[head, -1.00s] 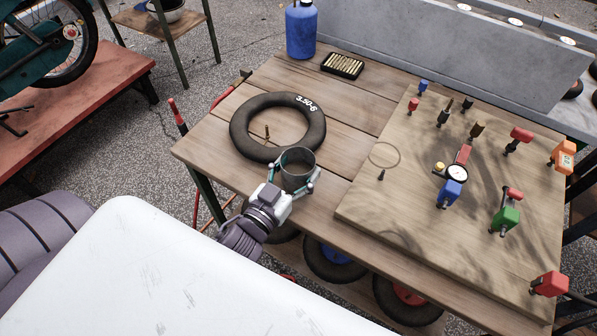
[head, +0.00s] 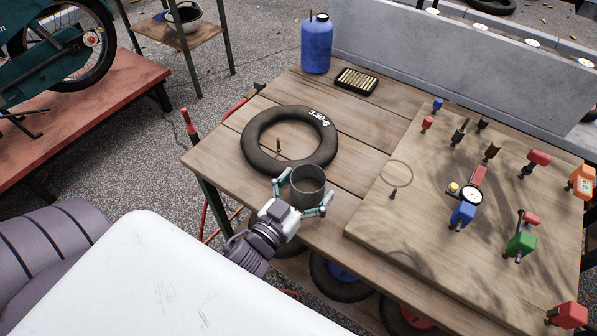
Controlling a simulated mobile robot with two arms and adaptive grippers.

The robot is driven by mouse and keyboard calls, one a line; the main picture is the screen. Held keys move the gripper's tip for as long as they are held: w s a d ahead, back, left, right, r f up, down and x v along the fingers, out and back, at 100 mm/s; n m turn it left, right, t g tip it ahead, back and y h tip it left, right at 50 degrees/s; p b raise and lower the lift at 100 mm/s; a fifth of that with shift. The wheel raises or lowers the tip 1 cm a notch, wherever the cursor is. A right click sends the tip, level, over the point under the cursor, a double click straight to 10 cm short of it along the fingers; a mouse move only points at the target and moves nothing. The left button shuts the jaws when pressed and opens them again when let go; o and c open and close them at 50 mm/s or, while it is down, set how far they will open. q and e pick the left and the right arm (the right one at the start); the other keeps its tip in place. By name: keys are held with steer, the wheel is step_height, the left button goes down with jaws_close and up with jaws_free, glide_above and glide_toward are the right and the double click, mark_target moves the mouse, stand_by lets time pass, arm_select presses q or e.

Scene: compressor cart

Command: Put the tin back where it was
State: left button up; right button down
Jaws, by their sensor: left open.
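The tin (head: 308,190) is a grey, open-topped metal cylinder. It stands upright on the wooden table, just in front of the black inner tube marked 3.50-6 (head: 262,123) and left of the tool board. My left gripper (head: 303,196) is open, with one finger on the left of the tin and one on its right front side. I cannot tell whether the fingers touch it. My right gripper is not in view.
The wooden table (head: 348,140) holds a blue bottle (head: 316,48), a black tray of brass pieces (head: 356,81) and a board (head: 385,237) with several tools and a pressure gauge (head: 467,194). Wheels sit below the table. A red-handled bar (head: 188,122) stands at its left edge.

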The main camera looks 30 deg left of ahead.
arm_select(q)
steer(key=s+b, duration=0.1)
steer(key=s, duration=1.1)
steer(key=shift+a+b, duration=0.3)
steer(key=shift+a, duration=0.15)
steer(key=s+f+g, duration=0.3)
steer(key=f+g, duration=0.1)
steer(key=f, duration=1)
steer(key=s+d+f+g, duration=0.1)
steer(key=s+f+g, duration=0.3)
steer(key=f, duration=1.1)
steer(key=s+f+g, duration=0.3)
steer(key=s+f, duration=0.1)
steer(key=f, duration=1.1)
steer(key=shift+d+f+m+g, duration=0.2)
steer(key=shift+d+m+g, duration=0.15)
steer(key=shift+m+g, duration=0.05)
steer(key=shift+o, duration=0.5)
steer(key=s+a+f+g+y, duration=0.1)
steer(key=s+a+f+g, duration=0.3)
steer(key=s+f, duration=0.4)
steer(key=shift+s+a+f+m+g, duration=0.25)
steer(key=shift+s+m+g, duration=0.15)
steer(key=shift+s, duration=0.8)
steer(key=shift+s+a+f, duration=0.15)
steer(key=shift+s, duration=0.3)
